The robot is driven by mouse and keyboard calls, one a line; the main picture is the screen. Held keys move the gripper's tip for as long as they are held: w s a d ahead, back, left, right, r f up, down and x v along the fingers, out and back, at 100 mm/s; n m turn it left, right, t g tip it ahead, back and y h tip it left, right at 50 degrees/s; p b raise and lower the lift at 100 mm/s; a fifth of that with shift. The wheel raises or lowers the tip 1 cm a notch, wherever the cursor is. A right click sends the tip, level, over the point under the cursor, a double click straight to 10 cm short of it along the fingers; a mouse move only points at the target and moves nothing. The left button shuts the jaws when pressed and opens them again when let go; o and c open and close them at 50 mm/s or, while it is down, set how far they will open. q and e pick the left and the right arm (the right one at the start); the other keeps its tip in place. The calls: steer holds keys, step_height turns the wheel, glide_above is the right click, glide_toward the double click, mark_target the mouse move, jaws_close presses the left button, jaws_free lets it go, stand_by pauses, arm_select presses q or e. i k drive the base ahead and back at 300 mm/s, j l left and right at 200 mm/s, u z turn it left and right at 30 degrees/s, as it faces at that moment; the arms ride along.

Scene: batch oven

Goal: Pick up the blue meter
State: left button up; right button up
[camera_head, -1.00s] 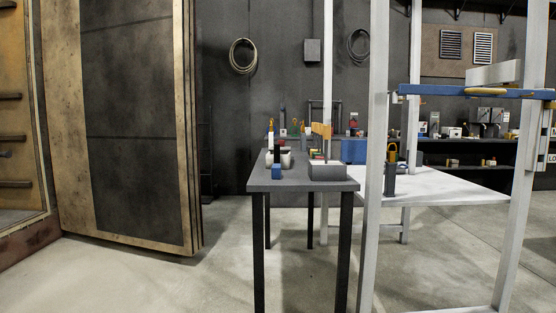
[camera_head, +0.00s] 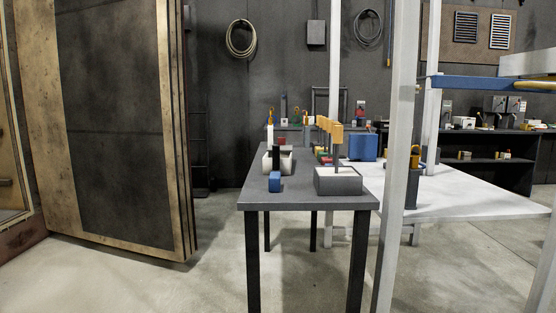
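A small blue block-shaped object (camera_head: 275,182), which looks like the blue meter, stands near the front left of the dark grey table (camera_head: 308,202). It is small in the picture and I cannot make out its details. A white container (camera_head: 270,164) with a black upright piece is just behind it. Neither of my grippers shows in the head view.
A grey open box (camera_head: 339,182) with yellow-topped rods sits at the table's right. A white table (camera_head: 470,198) and a pale upright post (camera_head: 396,170) stand to the right. A large dark door panel (camera_head: 115,125) is at left. Floor left of the table is clear.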

mark_target(275, 179)
steer(key=i+j, duration=0.5)
steer(key=j, duration=0.25)
steer(key=i+j, duration=0.2)
steer(key=j, duration=0.15)
